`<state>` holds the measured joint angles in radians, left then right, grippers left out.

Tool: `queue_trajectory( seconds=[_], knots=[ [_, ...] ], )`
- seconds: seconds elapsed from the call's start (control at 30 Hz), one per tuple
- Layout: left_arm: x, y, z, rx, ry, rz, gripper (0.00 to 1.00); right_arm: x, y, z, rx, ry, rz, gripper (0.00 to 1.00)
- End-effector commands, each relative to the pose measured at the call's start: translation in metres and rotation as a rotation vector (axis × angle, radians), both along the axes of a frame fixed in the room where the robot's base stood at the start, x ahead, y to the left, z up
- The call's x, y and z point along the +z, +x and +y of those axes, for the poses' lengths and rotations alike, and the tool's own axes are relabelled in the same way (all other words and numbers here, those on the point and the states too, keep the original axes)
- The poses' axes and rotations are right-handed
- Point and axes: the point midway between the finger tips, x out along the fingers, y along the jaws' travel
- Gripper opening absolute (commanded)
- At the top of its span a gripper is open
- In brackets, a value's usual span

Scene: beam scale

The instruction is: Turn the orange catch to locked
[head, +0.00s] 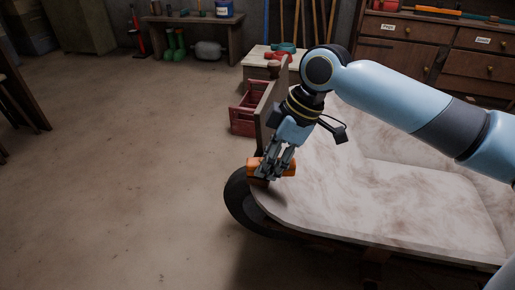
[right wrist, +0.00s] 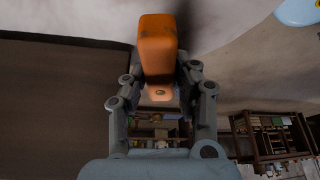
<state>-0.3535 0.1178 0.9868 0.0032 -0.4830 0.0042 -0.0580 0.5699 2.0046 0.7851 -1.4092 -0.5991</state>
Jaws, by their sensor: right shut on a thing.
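The orange catch (head: 253,168) sits at the near left corner of the pale, marbled platform (head: 370,205). My right gripper (head: 270,171) reaches down onto it from above, with orange showing on both sides of the fingers. In the right wrist view the catch (right wrist: 158,45) stands out as an orange block between the fingers of my right gripper (right wrist: 160,78). The fingers are shut on it. They hide its middle in the head view, and I cannot tell which position it is in. My left gripper is not in view.
A dark round rim (head: 236,200) curves around the platform's left corner. A brown upright board (head: 264,120) stands just behind my right gripper. A red crate (head: 242,120) is on the floor beyond. The floor (head: 120,180) at the left is clear.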

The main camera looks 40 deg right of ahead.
Motion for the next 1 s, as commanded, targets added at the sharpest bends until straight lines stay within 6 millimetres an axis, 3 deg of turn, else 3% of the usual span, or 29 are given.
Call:
queue_trajectory(
  seconds=[0.4, 0.43, 0.5, 0.83, 1.0],
  knots=[
    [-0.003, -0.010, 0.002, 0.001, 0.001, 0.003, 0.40, 0.000, -0.003, -0.003, 0.009, 0.003, 0.001, 0.00],
    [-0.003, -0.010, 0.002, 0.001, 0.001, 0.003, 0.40, 0.000, -0.003, -0.003, 0.009, 0.003, 0.001, 0.28],
    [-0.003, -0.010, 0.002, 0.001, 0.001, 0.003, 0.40, 0.000, -0.003, -0.003, 0.009, 0.003, 0.001, 0.37],
    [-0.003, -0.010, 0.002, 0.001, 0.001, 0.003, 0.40, 0.003, -0.004, -0.006, 0.009, -0.001, -0.001, 0.37],
    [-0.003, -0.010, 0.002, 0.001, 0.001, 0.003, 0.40, 0.024, -0.009, -0.013, 0.012, -0.006, -0.002, 0.37]
  ],
)
